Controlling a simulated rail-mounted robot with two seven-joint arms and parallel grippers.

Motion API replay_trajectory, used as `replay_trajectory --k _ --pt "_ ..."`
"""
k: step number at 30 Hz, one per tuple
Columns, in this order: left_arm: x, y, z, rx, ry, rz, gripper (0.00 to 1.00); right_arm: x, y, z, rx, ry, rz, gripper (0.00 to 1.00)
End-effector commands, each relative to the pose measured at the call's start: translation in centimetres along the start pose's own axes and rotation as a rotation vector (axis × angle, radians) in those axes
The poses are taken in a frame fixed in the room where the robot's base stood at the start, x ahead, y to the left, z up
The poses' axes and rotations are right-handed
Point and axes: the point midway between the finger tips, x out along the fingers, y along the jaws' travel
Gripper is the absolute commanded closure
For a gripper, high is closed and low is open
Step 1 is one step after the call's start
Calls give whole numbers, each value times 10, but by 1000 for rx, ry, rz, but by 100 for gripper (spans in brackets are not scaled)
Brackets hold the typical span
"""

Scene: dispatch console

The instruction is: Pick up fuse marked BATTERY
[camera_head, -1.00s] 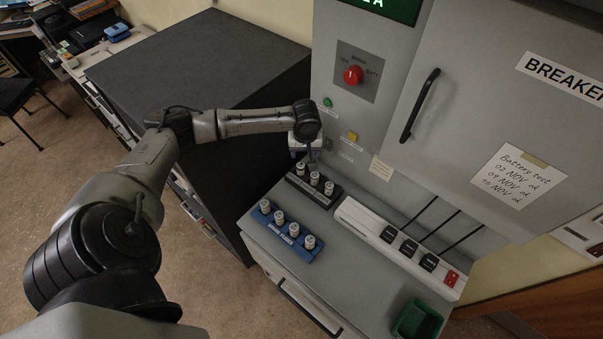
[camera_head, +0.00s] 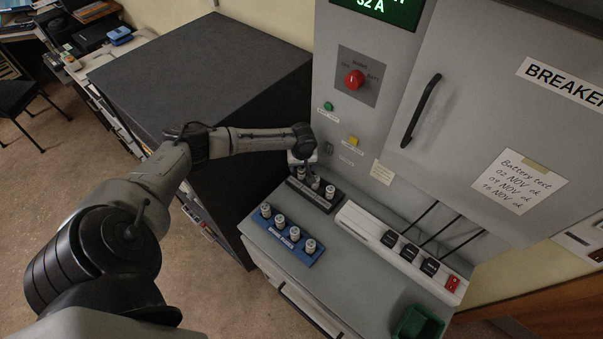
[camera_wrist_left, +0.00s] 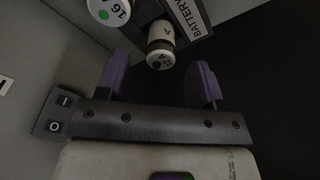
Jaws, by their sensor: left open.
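A dark fuse block (camera_head: 323,201) on the console ledge holds a short row of white fuses. In the left wrist view the fuse (camera_wrist_left: 160,46) beside the BATTERY label (camera_wrist_left: 187,14) has a cream and brown body. A second fuse (camera_wrist_left: 108,10), with "16" and a green dot, is at the top edge. My left gripper (camera_wrist_left: 159,80) is open and empty; its purple fingers are to either side of the BATTERY fuse's line, with the fuse just ahead of the tips. In the head view the left gripper (camera_head: 304,166) is over the block's far left end, partly hiding the fuse there.
A blue block (camera_head: 273,241) with several white fuses is in front of the dark block. A white strip (camera_head: 372,233) with black switches is to the right. A green bin (camera_head: 417,322) is at the front right. The grey panel (camera_head: 330,130) rises close behind the gripper.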

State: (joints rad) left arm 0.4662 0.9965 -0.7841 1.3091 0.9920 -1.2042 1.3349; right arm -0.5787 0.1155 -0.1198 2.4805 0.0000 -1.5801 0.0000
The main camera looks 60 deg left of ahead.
Motion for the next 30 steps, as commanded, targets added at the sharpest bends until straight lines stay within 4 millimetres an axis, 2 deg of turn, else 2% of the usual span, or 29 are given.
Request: replay_trajectory --k 3,7,17,30 --pt "16 -1 0 -1 -1 -1 39 -2 -1 0 2 -1 -2 100" --pt "28 -1 1 -1 -1 0 39 -1 -1 0 2 -2 -1 100" --pt "33 -1 0 0 0 0 39 -1 1 1 -3 -3 2 100" --pt "33 -1 0 0 -1 0 80 -1 2 1 -9 -4 6 100"
